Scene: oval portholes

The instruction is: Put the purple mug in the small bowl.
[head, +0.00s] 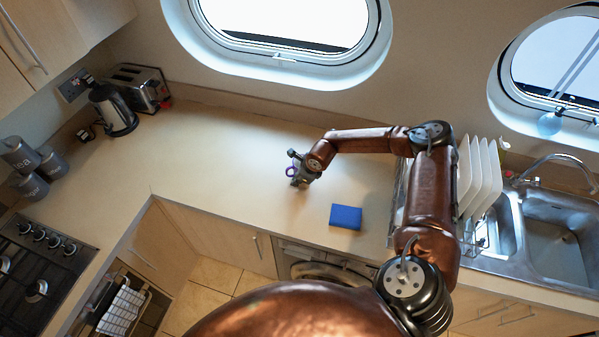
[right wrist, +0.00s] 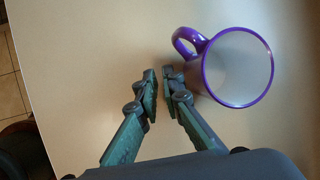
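The purple mug shows in the right wrist view (right wrist: 238,68) as a pale cup with a purple rim and handle. In the head view the mug is mostly hidden behind my right gripper (head: 297,176), with a bit of purple showing at the left (head: 290,171). In the right wrist view my right gripper (right wrist: 161,84) has its fingertips close together with a narrow, empty gap. The mug stands just right of the fingers, its handle beyond the tips. I cannot tell whether a finger touches it. I see no small bowl. My left gripper is not in view.
A blue block (head: 346,217) lies on the counter near its front edge. A dish rack with white plates (head: 482,178) and a sink (head: 556,250) are at the right. A kettle (head: 114,110), toaster (head: 140,88) and canisters stand at the left. The counter's middle is clear.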

